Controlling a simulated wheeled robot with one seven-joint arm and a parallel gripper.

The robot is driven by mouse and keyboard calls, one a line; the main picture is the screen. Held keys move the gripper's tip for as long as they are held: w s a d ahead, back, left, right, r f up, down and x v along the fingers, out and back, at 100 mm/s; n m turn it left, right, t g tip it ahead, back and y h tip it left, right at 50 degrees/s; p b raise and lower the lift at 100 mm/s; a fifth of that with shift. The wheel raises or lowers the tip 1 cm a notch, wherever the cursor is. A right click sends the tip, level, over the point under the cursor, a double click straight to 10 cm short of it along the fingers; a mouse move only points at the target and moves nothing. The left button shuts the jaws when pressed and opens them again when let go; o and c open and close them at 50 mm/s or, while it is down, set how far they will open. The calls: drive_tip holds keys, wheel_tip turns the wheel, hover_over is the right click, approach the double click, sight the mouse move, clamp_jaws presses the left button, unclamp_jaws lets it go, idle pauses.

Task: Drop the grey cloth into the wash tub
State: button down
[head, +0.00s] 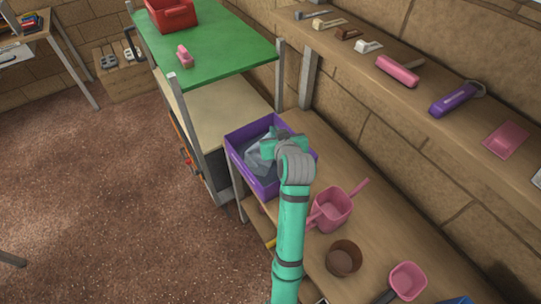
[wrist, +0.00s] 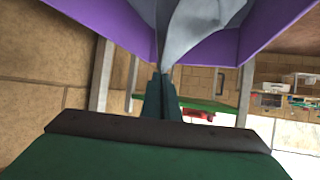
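The grey cloth (head: 258,157) shows inside the outline of the purple tub (head: 268,190), which stands at the end of the wooden bench. In the wrist view the cloth (wrist: 197,28) narrows to a point at the fingertips of my gripper (wrist: 161,78), with purple tub walls (wrist: 103,22) on both sides. The fingers are close together on that point of cloth. In the head view my gripper (head: 272,147) is over the tub and hides part of the cloth and the tub's right side. I cannot tell whether the cloth touches the tub floor.
A pink pot (head: 330,209), a brown cup (head: 342,258) and another pink pot (head: 407,281) stand on the bench (head: 375,245) to the right. A green-topped table (head: 222,50) with a red basket (head: 171,14) stands behind. A wall shelf (head: 425,85) holds several tools.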

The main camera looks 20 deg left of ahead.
drive_tip(key=shift+f, duration=0.25)
drive_tip(key=c, duration=0.6)
unclamp_jaws()
drive_tip(key=shift+c, duration=0.2)
drive_tip(key=shift+s+d+r+g+h, duration=0.3)
drive_tip(key=shift+s+r+g+h, duration=0.15)
drive_tip(key=shift+r+g, duration=0.3)
drive_tip(key=shift+s+d+r+g+h, duration=0.3)
drive_tip(key=shift+s+r+g, duration=0.2)
drive_tip(key=shift+r, duration=0.35)
drive_tip(key=shift+s+d+r+g+h, duration=0.25)
drive_tip(key=shift+s+r+g+h, duration=0.2)
drive_tip(key=shift+r+g, duration=0.3)
drive_tip(key=shift+r, duration=0.1)
